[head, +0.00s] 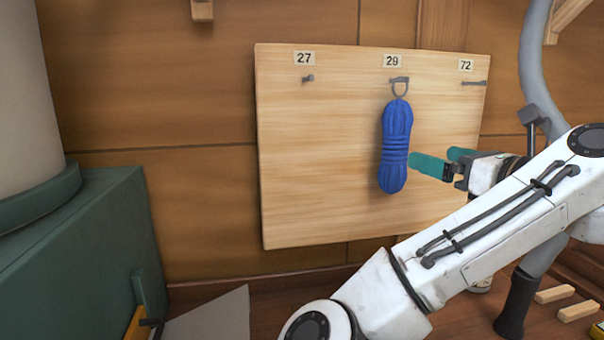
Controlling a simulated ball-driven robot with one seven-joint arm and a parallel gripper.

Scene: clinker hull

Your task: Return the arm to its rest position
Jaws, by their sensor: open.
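My gripper (440,162) is at the right of the head view, its teal fingers pointing left and set apart. Nothing shows between them. A blue coiled rope hank (396,146) hangs by a ring from the hook under label 29 on a wooden board (330,190). The fingertips are just right of the hank in the picture; I cannot tell whether they touch it. My white arm stretches from the bottom centre to the right edge and hides the board's lower right corner.
Hooks under label 27 (307,78) and label 72 (474,83) are bare. A green box (85,250) with a large pale cylinder (20,100) stands at left. A grey curved pipe (532,70) rises at right. Small wooden blocks (555,294) lie at lower right.

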